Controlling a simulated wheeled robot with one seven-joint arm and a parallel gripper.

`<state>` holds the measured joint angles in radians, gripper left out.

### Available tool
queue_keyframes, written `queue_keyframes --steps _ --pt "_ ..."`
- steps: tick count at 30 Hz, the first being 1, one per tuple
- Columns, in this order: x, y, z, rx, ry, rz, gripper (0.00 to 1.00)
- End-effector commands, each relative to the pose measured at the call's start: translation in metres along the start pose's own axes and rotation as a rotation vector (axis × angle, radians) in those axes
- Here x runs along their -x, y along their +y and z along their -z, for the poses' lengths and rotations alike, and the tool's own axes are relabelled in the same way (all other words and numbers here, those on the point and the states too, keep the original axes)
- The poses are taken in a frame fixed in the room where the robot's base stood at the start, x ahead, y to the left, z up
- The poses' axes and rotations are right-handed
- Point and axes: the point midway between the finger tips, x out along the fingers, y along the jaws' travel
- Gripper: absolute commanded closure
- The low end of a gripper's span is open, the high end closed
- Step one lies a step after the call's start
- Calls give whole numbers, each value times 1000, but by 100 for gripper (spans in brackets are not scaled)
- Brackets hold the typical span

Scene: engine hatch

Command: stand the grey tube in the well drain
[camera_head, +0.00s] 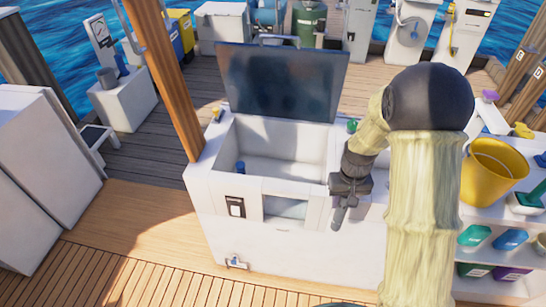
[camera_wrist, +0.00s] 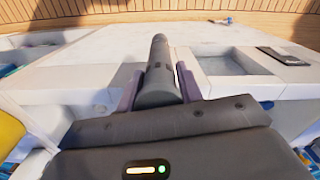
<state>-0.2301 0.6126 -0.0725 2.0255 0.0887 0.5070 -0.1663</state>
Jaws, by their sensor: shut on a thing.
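The grey tube (camera_wrist: 158,72) is held between the two fingers of my gripper (camera_wrist: 160,88), pointing away from the wrist. In the head view my gripper (camera_head: 343,196) is over the right front part of the white hatch box, and the tube (camera_head: 339,217) hangs below it, tilted. The well (camera_head: 285,146) is the open white basin to the left of my gripper, under the raised dark lid (camera_head: 282,82). The gripper is outside the well opening. I cannot make out the drain in either view.
A small blue object (camera_head: 240,167) stands in the well's left front part. A wooden post (camera_head: 165,75) rises at the box's left. A yellow bucket (camera_head: 490,170) stands to the right, above shelves with coloured items. Bare deck (camera_head: 130,215) lies left of the box.

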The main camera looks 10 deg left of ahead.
Motion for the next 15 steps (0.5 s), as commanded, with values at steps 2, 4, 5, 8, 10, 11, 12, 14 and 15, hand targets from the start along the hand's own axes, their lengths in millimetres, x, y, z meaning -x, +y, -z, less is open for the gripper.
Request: queue_keyframes --steps 2,4,5,8,10,11,12,14,15 --pt "-29 37 1 -69 -1 -1 100" --pt "-47 65 -1 -118 -3 0 100" --pt "-54 77 -2 -139 -2 0 100" --pt "-74 111 -7 -198 0 0 100" --pt "-84 129 -10 -229 -1 0 100" --pt "-87 135 -12 -239 0 -1 100" --pt "-90 141 -13 -249 1 -1 100" --pt "-93 146 -14 -257 1 -1 100" --pt "-93 148 -15 -260 2 -1 100"
